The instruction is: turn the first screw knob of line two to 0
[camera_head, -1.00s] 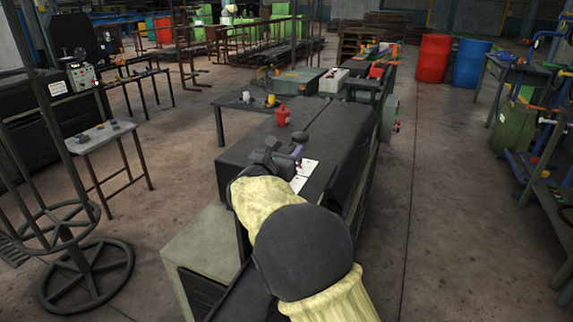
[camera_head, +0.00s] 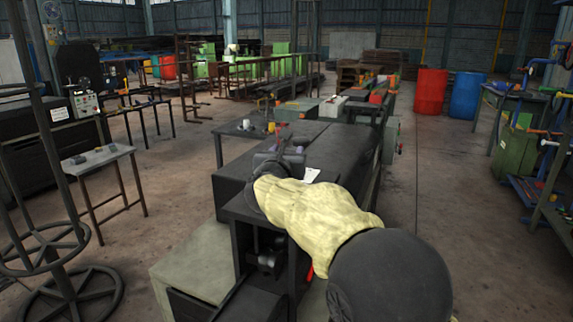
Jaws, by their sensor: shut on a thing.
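My gripper (camera_head: 283,158) is at the end of my arm, over the long dark machine top (camera_head: 333,150) in the middle of the view. It is seen from behind, and its fingertips are hard to make out. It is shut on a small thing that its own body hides. I cannot pick out a screw knob, a line two or any number scale.
A grey side table (camera_head: 98,160) with small items stands at left, near a wheel-based stand (camera_head: 62,290). A control box (camera_head: 86,103) is behind it. Red (camera_head: 431,90) and blue (camera_head: 467,95) drums stand at back right. The floor right of the machine is clear.

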